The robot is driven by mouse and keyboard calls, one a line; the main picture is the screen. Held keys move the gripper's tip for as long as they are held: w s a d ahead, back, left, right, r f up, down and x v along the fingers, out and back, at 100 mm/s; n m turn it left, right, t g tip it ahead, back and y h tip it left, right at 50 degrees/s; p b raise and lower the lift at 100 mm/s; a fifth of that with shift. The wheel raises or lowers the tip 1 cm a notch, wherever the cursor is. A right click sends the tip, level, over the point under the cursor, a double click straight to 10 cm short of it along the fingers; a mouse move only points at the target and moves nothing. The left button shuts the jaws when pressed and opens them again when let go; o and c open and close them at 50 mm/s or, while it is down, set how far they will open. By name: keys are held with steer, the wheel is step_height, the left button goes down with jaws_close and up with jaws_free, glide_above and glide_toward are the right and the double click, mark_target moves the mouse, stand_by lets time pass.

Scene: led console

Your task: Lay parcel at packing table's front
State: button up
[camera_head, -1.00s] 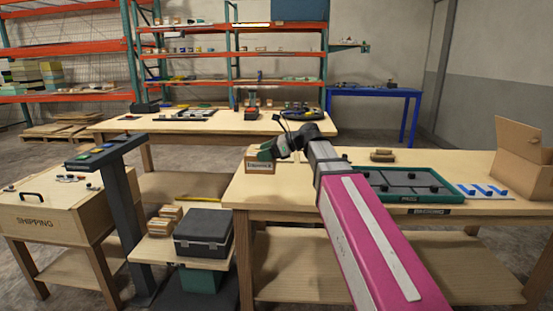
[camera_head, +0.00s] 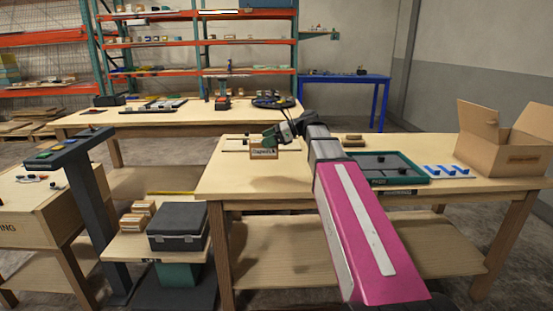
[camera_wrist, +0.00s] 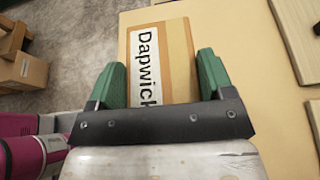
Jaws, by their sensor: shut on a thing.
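The parcel (camera_head: 264,153) is a small tan box with a white label reading "Dapwick". It also shows in the wrist view (camera_wrist: 176,62), between the green fingers. My gripper (camera_head: 270,137) is shut on it at the left part of the packing table (camera_head: 225,180). In the wrist view my gripper (camera_wrist: 160,80) has one finger on each side of the box. The table top lies under and to the right of the box, with the floor to the left. I cannot tell whether the box touches the table.
A green-rimmed tray (camera_head: 390,167), blue pieces (camera_head: 447,170) and an open carton (camera_head: 502,140) stand right on the table. A small brown item (camera_head: 353,140) lies behind my arm. A black case (camera_head: 178,226) stands on a lower shelf at left. The table's front left is clear.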

steer(key=shift+w+d+f, duration=0.75)
steer(key=shift+d+f, duration=0.2)
steer(key=shift+f, duration=0.45)
steer(key=shift+w+d+f, duration=0.8)
steer(key=shift+d+f, duration=0.15)
steer(key=shift+f, duration=0.4)
steer(key=shift+w+d+f, duration=0.75)
steer(key=shift+d+f, duration=0.2)
steer(key=shift+f, duration=0.45)
steer(key=shift+f, duration=0.1)
steer(key=o, duration=1.2)
